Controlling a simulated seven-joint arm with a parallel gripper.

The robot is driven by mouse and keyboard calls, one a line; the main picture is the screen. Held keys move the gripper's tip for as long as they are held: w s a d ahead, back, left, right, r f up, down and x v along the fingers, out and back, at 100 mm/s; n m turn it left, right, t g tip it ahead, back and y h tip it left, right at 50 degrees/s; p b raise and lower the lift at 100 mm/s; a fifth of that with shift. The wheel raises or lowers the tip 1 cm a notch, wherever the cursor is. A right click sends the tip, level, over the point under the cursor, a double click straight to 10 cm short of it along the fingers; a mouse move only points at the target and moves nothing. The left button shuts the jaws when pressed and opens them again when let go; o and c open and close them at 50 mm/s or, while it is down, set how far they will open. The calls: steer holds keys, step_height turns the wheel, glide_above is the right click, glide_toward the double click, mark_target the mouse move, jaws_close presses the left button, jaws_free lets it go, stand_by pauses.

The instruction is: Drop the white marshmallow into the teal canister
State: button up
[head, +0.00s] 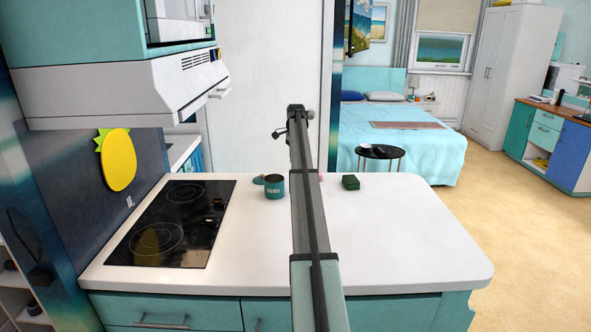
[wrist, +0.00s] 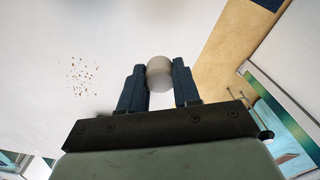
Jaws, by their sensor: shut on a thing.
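The teal canister (head: 274,188) stands upright on the white counter, just left of my arm in the head view, with dark lettering on its side. The wrist view does not show it. My gripper (wrist: 160,84) is shut on the white marshmallow (wrist: 160,70), which sits between the two dark fingertips in the wrist view. Bare white surface shows behind it. In the head view my arm rises through the middle of the picture, and I cannot make out the fingers or the marshmallow there.
A flat teal piece (head: 258,180) lies beside the canister. A dark green box (head: 350,182) stands right of my arm. The black cooktop (head: 172,224) is at the left. Dark crumbs (wrist: 84,76) dot the white surface. The counter's right part (head: 420,235) is clear.

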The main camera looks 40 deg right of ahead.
steer(key=shift+r, duration=1.55)
steer(key=shift+a, duration=0.1)
steer(key=s+a+r, duration=0.3)
steer(key=a+r, duration=0.5)
steer(key=a, duration=0.5)
step_height(320, 180, down, 6)
steer(key=shift+f, duration=0.1)
steer(key=o, duration=1.1)
steer(key=shift+c, duration=0.2)
